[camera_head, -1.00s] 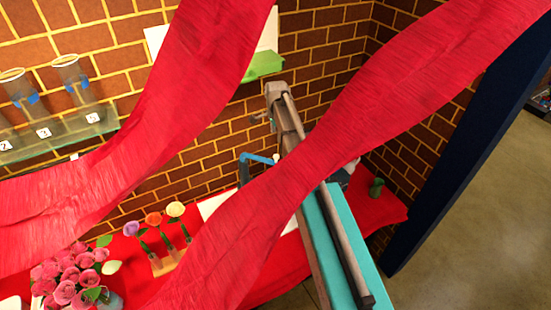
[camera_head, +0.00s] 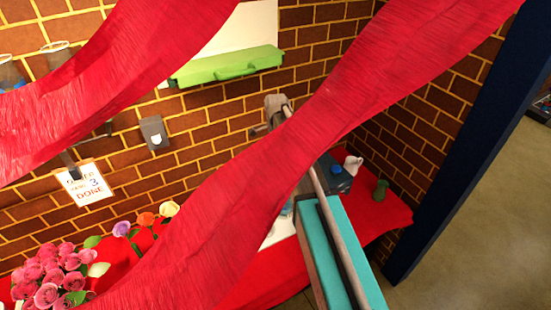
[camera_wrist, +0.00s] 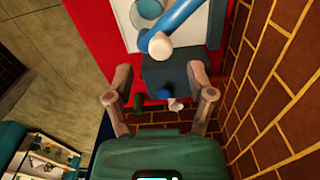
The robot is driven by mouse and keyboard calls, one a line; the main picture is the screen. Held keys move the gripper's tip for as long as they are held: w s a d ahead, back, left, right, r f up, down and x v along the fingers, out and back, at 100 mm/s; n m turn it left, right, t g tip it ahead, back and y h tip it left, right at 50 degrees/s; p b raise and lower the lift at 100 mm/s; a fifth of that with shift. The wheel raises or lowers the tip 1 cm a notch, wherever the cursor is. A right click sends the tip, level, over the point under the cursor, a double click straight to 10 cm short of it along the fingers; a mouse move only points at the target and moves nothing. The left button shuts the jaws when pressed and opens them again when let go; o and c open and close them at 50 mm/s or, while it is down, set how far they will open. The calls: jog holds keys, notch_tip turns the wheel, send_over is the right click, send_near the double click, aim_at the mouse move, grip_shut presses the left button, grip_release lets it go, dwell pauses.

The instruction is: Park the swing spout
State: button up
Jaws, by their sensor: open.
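The swing spout (camera_wrist: 185,14) is a blue tube with a pale, rounded end, at the top of the wrist view. It reaches over a white surface (camera_wrist: 125,22) with a round, pale blue-green basin or dish (camera_wrist: 149,9) beside it. The pale end is by the near edge of a dark blue-grey box (camera_wrist: 165,75). My gripper (camera_wrist: 160,74) is open, its two fingers spread on either side of this box with nothing visibly held. The spout lies ahead of the fingertips, apparently apart from them.
Red streamers (camera_head: 400,70) cross the head view. A white jug (camera_head: 352,165) and a green vase (camera_head: 380,190) stand at the red table's right end. Pink roses (camera_head: 55,275) are at left. A brick wall runs close along the right of the wrist view.

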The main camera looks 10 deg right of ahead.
aim_at(276, 154)
jog(key=shift+f+b, duration=1.6)
jog(key=shift+f, duration=0.35)
grip_shut()
jog(key=shift+a, duration=0.2)
jog(key=shift+d, duration=0.15)
